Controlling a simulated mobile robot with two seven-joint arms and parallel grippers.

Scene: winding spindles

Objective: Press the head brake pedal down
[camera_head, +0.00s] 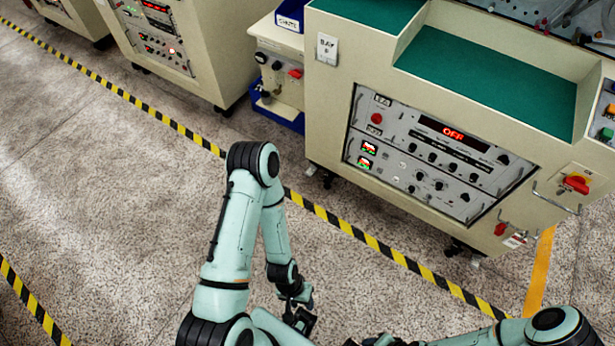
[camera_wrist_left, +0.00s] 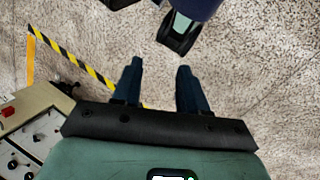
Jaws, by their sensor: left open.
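I cannot make out a head brake pedal in either view. My left gripper (camera_head: 300,318) hangs low over the floor at the bottom middle of the head view, apart from the machine. In the left wrist view its two dark fingers (camera_wrist_left: 157,82) stand apart with only speckled floor between them, so it is open and empty. My right arm comes in at the bottom right of the head view. Its dark end lies at the bottom edge, and its fingers cannot be made out.
A cream machine (camera_head: 335,125) with a control panel (camera_head: 435,155) reading OFF stands at the upper right. A red switch (camera_head: 577,184) is on its right side. Blue bins (camera_head: 278,112) stand beside it. Yellow-black tape (camera_head: 365,238) crosses the floor. The floor at left is clear.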

